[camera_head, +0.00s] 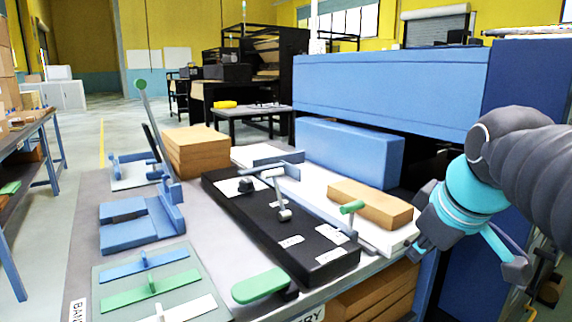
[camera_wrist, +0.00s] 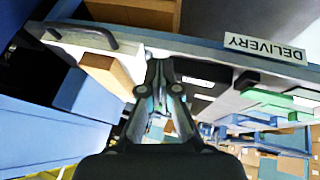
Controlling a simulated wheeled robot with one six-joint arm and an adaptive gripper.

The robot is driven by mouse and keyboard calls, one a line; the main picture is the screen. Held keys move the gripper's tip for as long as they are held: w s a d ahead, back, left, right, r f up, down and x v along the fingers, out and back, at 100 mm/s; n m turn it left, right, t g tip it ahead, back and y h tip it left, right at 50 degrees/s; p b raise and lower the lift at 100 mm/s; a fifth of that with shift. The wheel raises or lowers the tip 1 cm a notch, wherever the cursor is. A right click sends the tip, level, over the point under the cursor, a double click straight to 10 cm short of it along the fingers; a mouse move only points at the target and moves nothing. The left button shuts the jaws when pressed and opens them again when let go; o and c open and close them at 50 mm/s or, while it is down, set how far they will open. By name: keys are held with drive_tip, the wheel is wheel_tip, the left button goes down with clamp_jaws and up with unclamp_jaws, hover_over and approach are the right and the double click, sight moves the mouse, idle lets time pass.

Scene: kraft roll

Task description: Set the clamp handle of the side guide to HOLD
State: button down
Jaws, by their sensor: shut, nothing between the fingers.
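A black block (camera_head: 235,205) with white labels lies on the bench, with a long blue bar (camera_head: 318,208) along its right side. A grey lever with a rounded end (camera_head: 283,200) stands on the block. A green-topped handle (camera_head: 352,207) stands near the bar's front end; I cannot tell for certain which is the side guide's clamp handle, and the label words are too small to read. My gripper (camera_wrist: 160,72) is shut and empty in the wrist view. In the head view my arm is at the right, beside the bench's front right, apart from the handles.
A green lever (camera_head: 260,286) projects at the bench's front edge. A brown block (camera_head: 370,203) lies on a white stack right of the bar. A large blue machine body (camera_head: 390,95) stands behind. A DELIVERY label (camera_wrist: 265,48) is on the edge in the wrist view.

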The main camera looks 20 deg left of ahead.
drive_tip(key=w+a+r+n+y, duration=0.2)
drive_tip(key=w+a+r+n, duration=0.5)
drive_tip(key=a+r, duration=0.2)
drive_tip(key=n+g+y, duration=0.1)
drive_tip(key=n+y, duration=0.1)
drive_tip(key=n, duration=0.9)
approach(273, 171)
drive_tip(key=shift+m, duration=0.3)
drive_tip(key=b+x, duration=0.1)
drive_tip(key=x, duration=0.6)
drive_tip(key=shift+w, duration=0.1)
drive_tip(key=shift+f, duration=0.1)
drive_tip(key=shift+w+a+f, duration=0.2)
drive_tip(key=shift+w+f, duration=0.05)
drive_tip(key=shift+w, duration=0.05)
drive_tip(key=shift+w+a+f, duration=0.2)
drive_tip(key=shift+w, duration=0.15)
drive_tip(key=shift+s+a+f, duration=0.1)
drive_tip(key=shift+s+a, duration=0.05)
drive_tip(key=shift+a, duration=0.25)
drive_tip(key=shift+d, duration=0.1)
